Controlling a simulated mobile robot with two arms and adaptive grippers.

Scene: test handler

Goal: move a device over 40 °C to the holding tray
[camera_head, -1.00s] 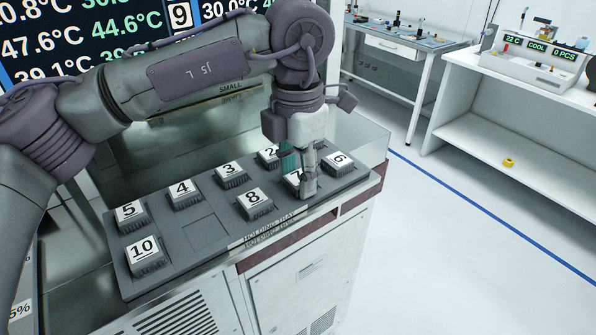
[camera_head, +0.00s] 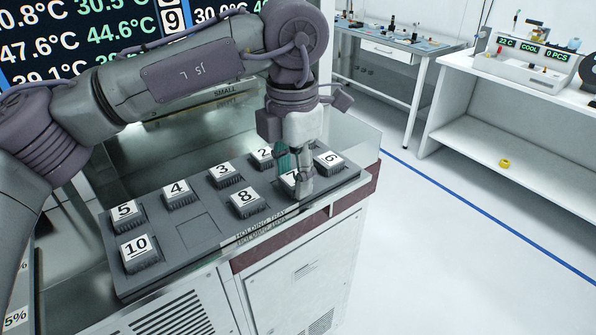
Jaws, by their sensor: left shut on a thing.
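My left gripper (camera_head: 298,184) reaches down from above to the front right part of the grey holding tray (camera_head: 198,232). It is shut on the device numbered 7 (camera_head: 288,180), which sits in its place in the tray, partly hidden by the fingers. Devices 5 (camera_head: 126,213), 4 (camera_head: 178,190), 3 (camera_head: 224,171), 2 (camera_head: 264,155), 10 (camera_head: 138,250), 8 (camera_head: 246,200) and 6 (camera_head: 329,160) also sit in the tray. One square place between 10 and 8 is empty. A screen (camera_head: 70,45) behind shows temperatures such as 47.6 °C and 44.6 °C, partly covered by my arm. My right gripper is out of view.
The tray lies on a cabinet (camera_head: 300,280) with clear panels behind it. A white bench (camera_head: 490,120) with a small machine (camera_head: 525,62) and a workbench (camera_head: 395,52) stand at the right.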

